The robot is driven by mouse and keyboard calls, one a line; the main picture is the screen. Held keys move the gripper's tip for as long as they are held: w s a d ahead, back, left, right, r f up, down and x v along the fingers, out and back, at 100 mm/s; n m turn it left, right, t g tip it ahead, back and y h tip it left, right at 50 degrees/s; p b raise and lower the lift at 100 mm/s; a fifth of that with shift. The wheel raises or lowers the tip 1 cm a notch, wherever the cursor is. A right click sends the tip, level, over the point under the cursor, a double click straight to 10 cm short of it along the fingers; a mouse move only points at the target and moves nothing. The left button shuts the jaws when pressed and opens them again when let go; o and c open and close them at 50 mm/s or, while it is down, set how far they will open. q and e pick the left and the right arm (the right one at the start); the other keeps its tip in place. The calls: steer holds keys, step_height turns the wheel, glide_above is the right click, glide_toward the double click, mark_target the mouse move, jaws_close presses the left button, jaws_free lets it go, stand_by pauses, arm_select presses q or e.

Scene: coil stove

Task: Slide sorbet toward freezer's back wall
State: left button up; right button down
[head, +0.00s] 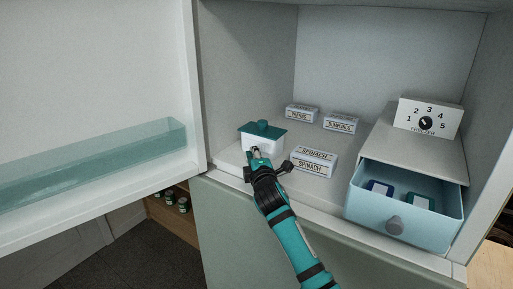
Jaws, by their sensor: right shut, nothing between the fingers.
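The fingers hide part of that face. The freezer's pale back wall (385,55) lies well behind the tub, with open floor between them. My left gripper is out of view.
Spinach boxes (314,162) lie right of the tub. Smaller boxes, peas-like (302,113) and dumplings (341,122), lie farther back. An open blue drawer (452,222) and a numbered dial (427,122) are at the right. The open door (95,90) stands left.

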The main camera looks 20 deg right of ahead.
mark_target(264, 147)
steer(key=shift+w+d+r, duration=0.1)
steer(key=shift+w+d, duration=0.05)
steer(key=shift+d, duration=0.25)
steer(key=shift+w+d, duration=0.1)
steer(key=shift+d, duration=0.05)
steer(key=shift+w, duration=0.1)
steer(key=shift+w+d, duration=0.95)
steer(key=shift+d, duration=0.3)
steer(key=shift+w+d+f, duration=0.2)
steer(key=shift+w+d, duration=0.1)
steer(key=shift+d, duration=0.05)
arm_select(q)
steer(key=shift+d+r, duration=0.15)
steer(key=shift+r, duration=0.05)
arm_select(e)
steer(key=shift+s+a+r, duration=0.1)
steer(key=shift+s+a, duration=0.05)
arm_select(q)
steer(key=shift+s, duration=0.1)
